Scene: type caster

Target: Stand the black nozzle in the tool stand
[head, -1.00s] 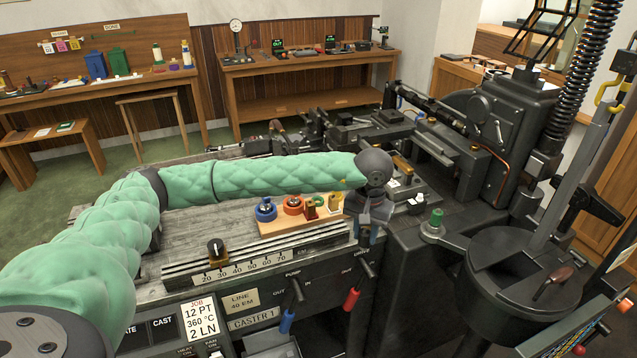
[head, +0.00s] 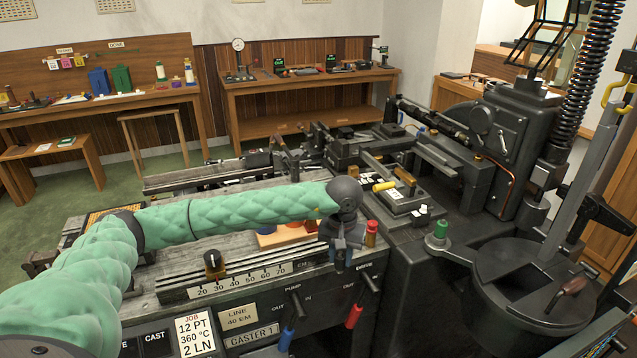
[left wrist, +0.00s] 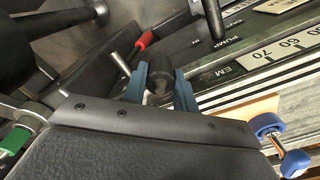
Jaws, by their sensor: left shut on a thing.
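My left gripper (head: 342,262) is shut, with its blue fingers pointing down near the front right end of the number scale. In the left wrist view its fingers (left wrist: 162,90) close on a dark round piece, the black nozzle (left wrist: 160,74). In the head view the nozzle cannot be made out. The stand's edge (left wrist: 252,108) shows at the right of the left wrist view, apart from the fingers. My right gripper is not in view.
A black knob (head: 213,262) stands on the scale (head: 240,283). Blue (head: 287,338) and red (head: 354,316) lever handles hang below. A green knob (head: 441,229) and a black pot (head: 520,285) are to the right.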

